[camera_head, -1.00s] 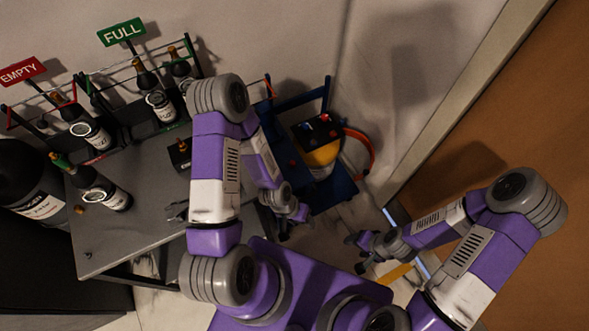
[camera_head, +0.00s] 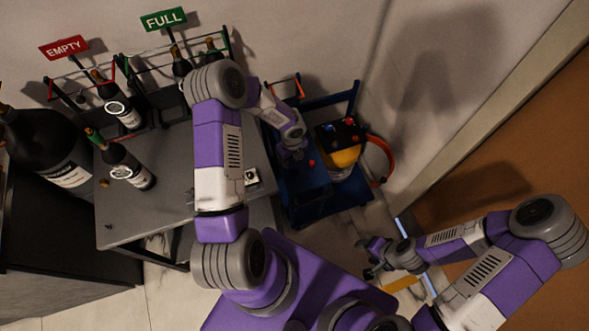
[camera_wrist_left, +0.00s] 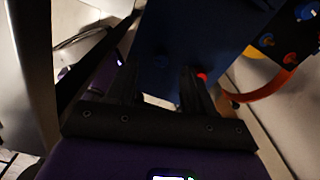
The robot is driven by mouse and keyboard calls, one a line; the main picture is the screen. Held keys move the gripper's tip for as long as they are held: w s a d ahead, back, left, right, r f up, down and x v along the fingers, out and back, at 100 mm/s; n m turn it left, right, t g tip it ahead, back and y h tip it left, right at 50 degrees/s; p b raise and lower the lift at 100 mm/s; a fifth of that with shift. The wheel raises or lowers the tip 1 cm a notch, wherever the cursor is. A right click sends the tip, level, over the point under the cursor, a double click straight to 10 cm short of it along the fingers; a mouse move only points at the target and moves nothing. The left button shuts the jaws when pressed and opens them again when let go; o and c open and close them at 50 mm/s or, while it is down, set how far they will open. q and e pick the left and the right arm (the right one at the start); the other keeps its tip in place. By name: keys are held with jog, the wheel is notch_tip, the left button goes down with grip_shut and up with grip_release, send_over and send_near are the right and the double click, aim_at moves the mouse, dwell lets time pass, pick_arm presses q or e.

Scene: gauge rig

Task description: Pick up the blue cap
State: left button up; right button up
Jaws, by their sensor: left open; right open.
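The blue cap is hard to single out; a small blue round piece (camera_wrist_left: 306,12) shows at the upper right of the left wrist view, on a dark box with orange and yellow pieces. In the head view that black box (camera_head: 330,136) stands on the blue cart (camera_head: 312,200), its small tops too tiny to tell apart. My left gripper (camera_head: 291,158) is open and empty over the cart's left part, left of the black box; its dark fingers (camera_wrist_left: 163,78) stand apart in the wrist view. My right gripper (camera_head: 366,259) is open and empty, low and right of the cart.
A red knob (camera_head: 312,162) is close beside my left gripper. An orange hose (camera_head: 388,160) curves around the cart's right side. A grey table (camera_head: 150,215) with bottles stands left, partly behind my left arm. A wall and brown door (camera_head: 500,130) lie right.

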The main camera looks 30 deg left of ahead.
aim_at(294, 168)
pick_arm(q)
jog(key=f, duration=0.2)
jog(key=f+b, duration=0.1)
jog(key=f, duration=0.1)
jog(key=shift+d, duration=0.4)
jog(key=shift+f, duration=0.55)
grip_shut()
